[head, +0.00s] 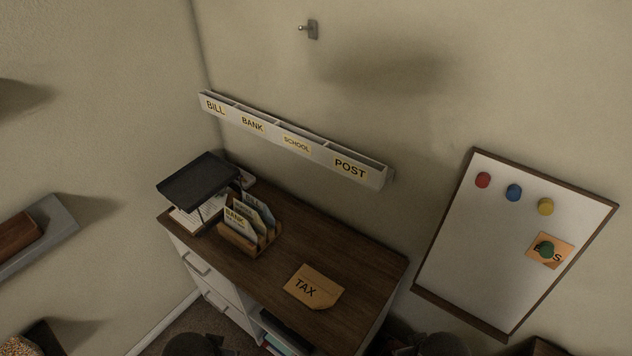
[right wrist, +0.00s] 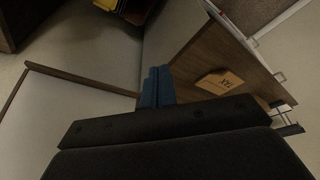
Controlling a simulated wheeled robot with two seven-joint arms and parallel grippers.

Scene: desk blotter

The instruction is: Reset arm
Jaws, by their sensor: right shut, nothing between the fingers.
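My right gripper (right wrist: 156,88) shows in the right wrist view as blue fingers closed together, with nothing between them. It is in the air, and the desk (right wrist: 200,52) with the orange TAX envelope (right wrist: 220,82) lies beyond it to the right. In the head view only dark parts of my two arms show at the bottom edge, and no fingers of either gripper can be made out there. The TAX envelope (head: 314,287) lies flat on the brown desk (head: 365,255).
A wall rack (head: 325,156) has BILL, BANK, SCHOOL and POST slots. A wooden letter sorter (head: 236,240) and a black tray (head: 197,178) stand at the desk's left. A whiteboard (head: 480,240) with magnets, one over an orange card (head: 562,251), is at right. A hook (head: 312,29) is above.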

